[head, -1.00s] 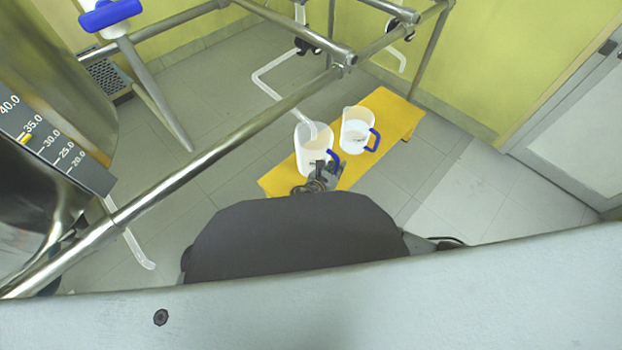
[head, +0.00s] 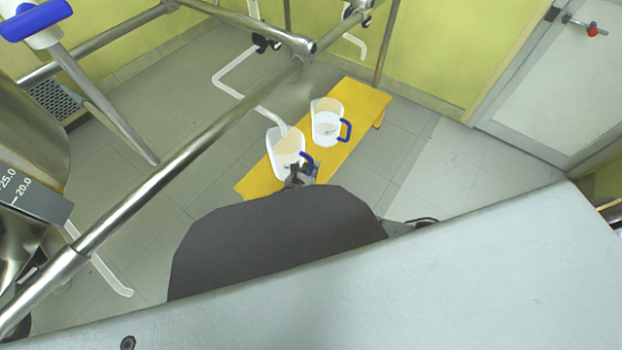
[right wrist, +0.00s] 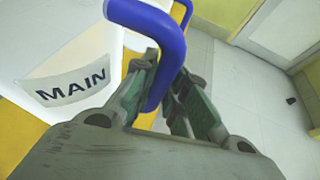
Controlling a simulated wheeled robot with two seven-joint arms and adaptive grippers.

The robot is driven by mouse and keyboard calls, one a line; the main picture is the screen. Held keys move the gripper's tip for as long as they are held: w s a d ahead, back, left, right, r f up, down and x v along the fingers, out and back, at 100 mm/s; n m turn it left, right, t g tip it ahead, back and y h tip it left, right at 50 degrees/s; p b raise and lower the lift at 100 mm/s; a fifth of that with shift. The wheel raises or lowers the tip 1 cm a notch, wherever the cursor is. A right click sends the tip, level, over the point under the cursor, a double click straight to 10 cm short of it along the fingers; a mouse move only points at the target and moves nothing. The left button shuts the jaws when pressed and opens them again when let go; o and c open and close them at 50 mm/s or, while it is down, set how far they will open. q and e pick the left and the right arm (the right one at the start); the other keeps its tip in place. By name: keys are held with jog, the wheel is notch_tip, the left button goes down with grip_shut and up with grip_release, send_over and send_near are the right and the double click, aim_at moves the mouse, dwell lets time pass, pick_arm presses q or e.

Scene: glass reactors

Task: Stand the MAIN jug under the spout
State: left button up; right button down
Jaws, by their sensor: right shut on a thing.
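The MAIN jug (head: 285,150) is white with a blue handle and stands at the near left part of a yellow bench (head: 258,182). Its MAIN label (right wrist: 76,82) shows in the right wrist view. My right gripper (head: 302,172) is shut on the jug's blue handle (right wrist: 158,45), which passes between the fingers. The white spout (head: 268,115) is a bent tube whose end reaches the jug's mouth. I cannot tell whether the jug rests fully on the bench. My left gripper is not in view.
A second white jug (head: 326,122) with a blue handle stands on the bench, behind and right of the first. A steel rail (head: 180,160) crosses above the floor on the left. A steel vessel (head: 28,130) stands at far left. Floor right of the bench is clear.

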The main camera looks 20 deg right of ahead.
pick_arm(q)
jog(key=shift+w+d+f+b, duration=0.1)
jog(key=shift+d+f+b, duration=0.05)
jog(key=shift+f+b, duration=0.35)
pick_arm(e)
jog(key=shift+f, duration=1.05)
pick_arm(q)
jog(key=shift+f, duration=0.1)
pick_arm(e)
jog(key=shift+f, duration=0.1)
jog(key=shift+f+b, duration=0.75)
jog(key=shift+f, duration=0.45)
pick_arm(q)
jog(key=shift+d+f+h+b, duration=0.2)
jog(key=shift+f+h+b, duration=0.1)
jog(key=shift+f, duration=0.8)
pick_arm(e)
jog(key=shift+f, duration=0.55)
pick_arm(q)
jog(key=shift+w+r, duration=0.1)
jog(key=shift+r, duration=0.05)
pick_arm(e)
jog(key=shift+f, duration=0.1)
jog(key=c, duration=1.4)
grip_release()
jog(key=shift+c, duration=0.2)
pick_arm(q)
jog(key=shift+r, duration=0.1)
